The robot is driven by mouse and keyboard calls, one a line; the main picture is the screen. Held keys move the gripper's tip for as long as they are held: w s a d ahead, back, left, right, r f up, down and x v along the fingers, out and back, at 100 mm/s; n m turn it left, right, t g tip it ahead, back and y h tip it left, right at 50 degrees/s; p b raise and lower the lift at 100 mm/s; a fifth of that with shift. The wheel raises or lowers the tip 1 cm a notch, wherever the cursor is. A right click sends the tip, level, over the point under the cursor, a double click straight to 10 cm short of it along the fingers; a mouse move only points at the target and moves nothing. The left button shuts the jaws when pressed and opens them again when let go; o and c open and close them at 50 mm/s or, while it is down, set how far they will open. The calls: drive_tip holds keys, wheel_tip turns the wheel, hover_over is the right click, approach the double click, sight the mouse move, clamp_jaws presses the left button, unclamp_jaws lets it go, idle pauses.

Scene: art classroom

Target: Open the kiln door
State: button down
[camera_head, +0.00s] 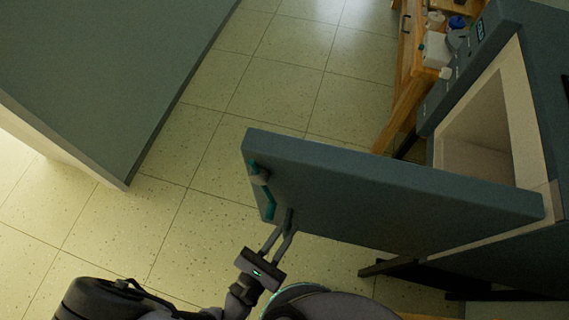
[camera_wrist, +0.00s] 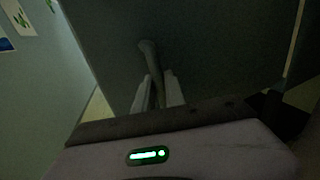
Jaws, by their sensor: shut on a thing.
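The kiln (camera_head: 553,90) stands at the right of the head view, with its pale chamber (camera_head: 478,130) showing. Its grey-blue door (camera_head: 385,195) is swung wide away from the opening and reaches left across the picture. A teal latch (camera_head: 262,184) is at the door's free end. My gripper (camera_head: 284,234) is at the door's outer face near that end, shut on the door handle (camera_head: 290,214). In the wrist view the curved grey handle (camera_wrist: 149,52) runs down between my fingers (camera_wrist: 157,96), and the dark door face (camera_wrist: 210,45) fills the background.
A large grey-blue panel or tabletop (camera_head: 100,70) takes up the upper left. A wooden shelf (camera_head: 405,90) with bottles and jars stands behind the kiln door. The tiled floor (camera_head: 245,95) between them is clear. Dark kiln stand legs (camera_head: 400,268) show below the door.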

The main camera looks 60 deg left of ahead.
drive_tip(key=c, duration=1.4)
unclamp_jaws()
drive_tip(key=p+v, duration=0.2)
drive_tip(key=v, duration=1.5)
drive_tip(key=shift+s+d, duration=0.15)
